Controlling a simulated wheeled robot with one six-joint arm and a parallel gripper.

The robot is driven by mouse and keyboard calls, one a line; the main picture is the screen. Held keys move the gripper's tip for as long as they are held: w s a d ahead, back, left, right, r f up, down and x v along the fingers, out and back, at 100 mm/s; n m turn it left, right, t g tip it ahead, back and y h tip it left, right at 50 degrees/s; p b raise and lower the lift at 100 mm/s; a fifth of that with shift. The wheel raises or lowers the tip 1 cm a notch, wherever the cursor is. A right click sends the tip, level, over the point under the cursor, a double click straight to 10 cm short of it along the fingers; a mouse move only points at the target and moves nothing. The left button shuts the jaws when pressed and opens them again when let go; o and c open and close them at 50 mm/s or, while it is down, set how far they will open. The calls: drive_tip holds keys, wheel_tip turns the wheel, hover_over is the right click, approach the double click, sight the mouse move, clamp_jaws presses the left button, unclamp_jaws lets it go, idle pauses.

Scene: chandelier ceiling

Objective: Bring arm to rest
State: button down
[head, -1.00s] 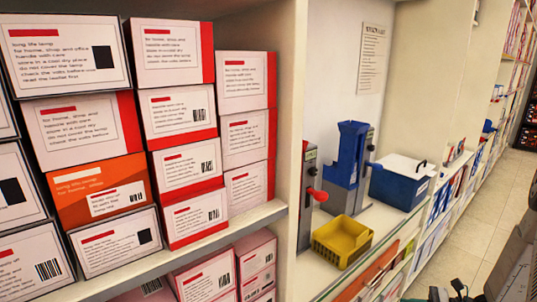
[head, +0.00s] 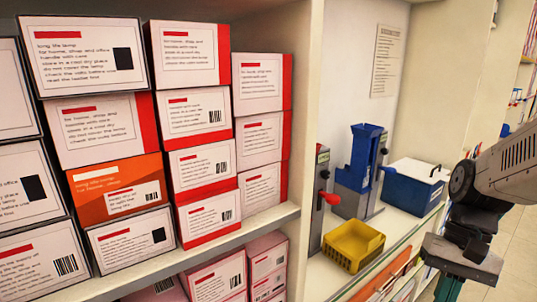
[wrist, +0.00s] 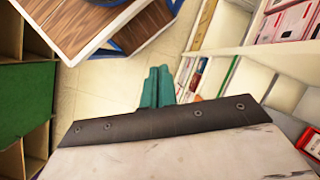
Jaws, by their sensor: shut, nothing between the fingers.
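My arm (head: 498,175) reaches in from the right edge of the head view, in front of the right end of the shelving. My gripper (head: 448,289) hangs below it at the bottom edge, partly cut off. In the wrist view its teal fingers (wrist: 158,72) stand close together over a pale tiled floor (wrist: 105,90). They are shut and hold nothing. A dark bracket and a pale marbled surface fill the lower part of the wrist view.
Stacked lamp boxes (head: 190,112) fill the shelf at left. A yellow bin (head: 353,246), a blue stand (head: 362,170) and a blue box with a white lid (head: 414,187) stand on the counter. A wood-topped table (wrist: 82,24) is at upper left in the wrist view.

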drive_tip(key=s+a+r+n+t+h, duration=0.3)
drive_tip(key=s+a+r+n+t, duration=0.1)
drive_tip(key=r, duration=0.4)
drive_tip(key=shift+s+a+n+t, duration=0.4)
drive_tip(key=shift+s+a, duration=0.1)
drive_tip(key=shift+s, duration=0.65)
drive_tip(key=shift+d, duration=0.1)
